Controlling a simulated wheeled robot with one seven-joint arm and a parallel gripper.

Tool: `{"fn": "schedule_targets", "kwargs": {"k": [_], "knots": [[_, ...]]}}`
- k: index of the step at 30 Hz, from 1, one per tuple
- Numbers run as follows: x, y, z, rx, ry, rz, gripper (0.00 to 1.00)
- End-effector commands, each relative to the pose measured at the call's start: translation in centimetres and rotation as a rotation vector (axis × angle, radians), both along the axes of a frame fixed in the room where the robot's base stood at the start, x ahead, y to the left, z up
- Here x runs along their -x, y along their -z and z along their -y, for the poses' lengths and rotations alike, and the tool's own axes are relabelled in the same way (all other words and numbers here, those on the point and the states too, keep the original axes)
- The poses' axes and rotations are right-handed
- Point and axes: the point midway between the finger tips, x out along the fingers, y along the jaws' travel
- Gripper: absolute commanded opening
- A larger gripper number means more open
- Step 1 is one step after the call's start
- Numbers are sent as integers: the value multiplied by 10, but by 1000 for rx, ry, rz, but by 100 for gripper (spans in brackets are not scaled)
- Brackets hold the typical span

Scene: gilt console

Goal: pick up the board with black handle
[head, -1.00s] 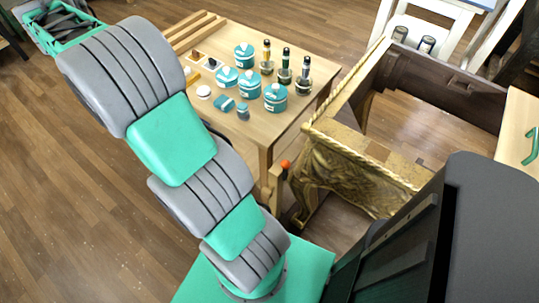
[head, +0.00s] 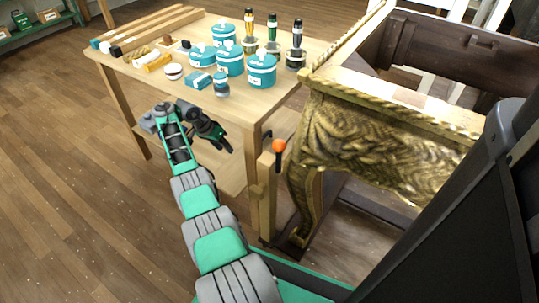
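Long wooden boards lie side by side along the left edge of the wooden table. One board (head: 162,31) has a black block at its near end (head: 116,51), which looks like the black handle; the ends beside it look teal and pale. My arm reaches up from the bottom, its far end low by the table's left front side, below the tabletop.
Teal lidded jars (head: 262,70), dark-topped bottles (head: 297,45) and small blocks crowd the tabletop (head: 240,103). A carved gilt console (head: 345,140) stands close on the right. Open floor lies left.

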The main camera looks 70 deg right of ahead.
Motion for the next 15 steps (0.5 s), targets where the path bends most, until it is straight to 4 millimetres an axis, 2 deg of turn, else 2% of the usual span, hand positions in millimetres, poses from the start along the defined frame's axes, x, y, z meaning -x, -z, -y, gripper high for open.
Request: {"fn": "schedule_targets", "kwargs": {"k": [1,8,10,15], "knots": [[7,6,8,32,29,3,40],[29,7,37,65,58,4,40],[40,-1,51,63,58,2,40],[63,-2,83,62,58,1,40]]}}
